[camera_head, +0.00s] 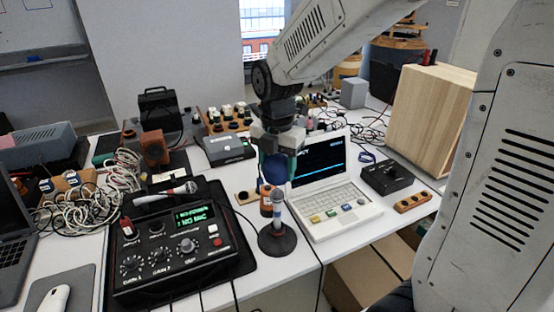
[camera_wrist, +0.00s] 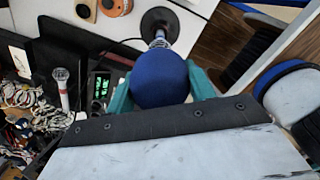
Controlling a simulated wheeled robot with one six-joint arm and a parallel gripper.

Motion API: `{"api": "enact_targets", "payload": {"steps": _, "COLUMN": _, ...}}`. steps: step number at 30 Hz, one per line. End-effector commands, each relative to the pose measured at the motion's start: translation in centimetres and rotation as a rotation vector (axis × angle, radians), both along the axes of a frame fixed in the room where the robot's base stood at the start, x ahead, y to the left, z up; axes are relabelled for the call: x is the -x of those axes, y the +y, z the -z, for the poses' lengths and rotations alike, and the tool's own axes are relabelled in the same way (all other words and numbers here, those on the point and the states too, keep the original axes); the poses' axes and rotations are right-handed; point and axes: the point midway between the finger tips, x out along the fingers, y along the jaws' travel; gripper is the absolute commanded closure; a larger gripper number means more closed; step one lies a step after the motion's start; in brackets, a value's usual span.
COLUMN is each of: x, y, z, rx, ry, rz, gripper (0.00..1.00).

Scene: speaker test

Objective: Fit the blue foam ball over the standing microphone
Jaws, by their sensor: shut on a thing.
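The blue foam ball (camera_head: 274,172) is between the teal fingers of my gripper (camera_head: 277,160). In the wrist view the ball (camera_wrist: 160,80) fills the gap between the fingers, and my gripper (camera_wrist: 161,88) is shut on it. The standing microphone (camera_head: 277,208) rises upright from a round black base (camera_head: 277,241) on the white table, just below the ball in the head view. In the wrist view the microphone (camera_wrist: 160,40) shows just beyond the ball, which may hide part of it. I cannot tell whether ball and microphone touch.
A white laptop (camera_head: 333,212) is close on the right. Tangled cables (camera_head: 85,205) lie far left.

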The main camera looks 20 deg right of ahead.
Motion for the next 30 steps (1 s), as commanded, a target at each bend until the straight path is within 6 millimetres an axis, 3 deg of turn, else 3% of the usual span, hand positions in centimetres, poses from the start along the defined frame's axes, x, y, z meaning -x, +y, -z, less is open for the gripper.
{"api": "enact_targets", "payload": {"steps": 30, "x": 0.0, "y": 0.0, "z": 6.5, "rx": 0.0, "ry": 0.0, "rz": 0.001, "gripper": 0.68}}
